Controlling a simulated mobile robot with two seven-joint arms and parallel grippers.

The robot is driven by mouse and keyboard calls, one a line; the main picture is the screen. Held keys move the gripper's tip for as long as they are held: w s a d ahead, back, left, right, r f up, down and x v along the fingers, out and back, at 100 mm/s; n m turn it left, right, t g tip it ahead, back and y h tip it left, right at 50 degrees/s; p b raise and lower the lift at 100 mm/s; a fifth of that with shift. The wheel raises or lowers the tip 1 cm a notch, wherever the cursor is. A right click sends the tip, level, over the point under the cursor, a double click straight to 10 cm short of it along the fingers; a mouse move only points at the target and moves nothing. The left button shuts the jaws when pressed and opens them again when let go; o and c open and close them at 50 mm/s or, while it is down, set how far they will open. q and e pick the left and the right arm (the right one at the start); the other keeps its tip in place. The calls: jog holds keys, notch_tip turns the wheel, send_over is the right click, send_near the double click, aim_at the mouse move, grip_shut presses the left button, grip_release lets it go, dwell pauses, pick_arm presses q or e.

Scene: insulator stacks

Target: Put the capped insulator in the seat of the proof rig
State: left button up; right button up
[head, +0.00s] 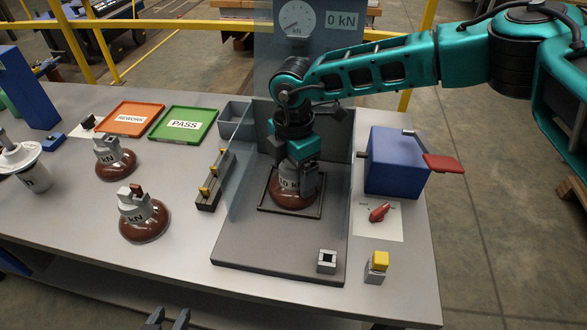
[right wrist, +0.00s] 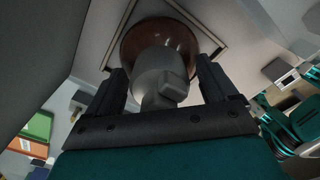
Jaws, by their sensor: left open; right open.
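A brown insulator with a grey metal cap and a partly hidden kN label (head: 293,190) stands upright inside the dark square frame of the seat (head: 262,209) on the proof rig's plate (head: 240,240). My right gripper (head: 296,160) is directly above it, pointing down. In the right wrist view the open fingers (right wrist: 165,88) stand on either side of the grey cap (right wrist: 160,75), with the brown shell (right wrist: 160,42) beyond inside the frame. Whether the fingers touch the cap cannot be told. My left gripper (head: 167,321) is open and empty at the bottom edge, in front of the table.
Two more brown insulators (head: 115,158) (head: 143,218) and a white one (head: 30,175) stand on the left. Orange REWORK (head: 133,106) and green PASS trays (head: 200,112) lie behind. A blue box with a red-handled lever (head: 395,160) is right of the rig. The gauge (head: 297,20) reads 0 kN.

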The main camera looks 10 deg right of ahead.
jog(key=shift+r, duration=3.95)
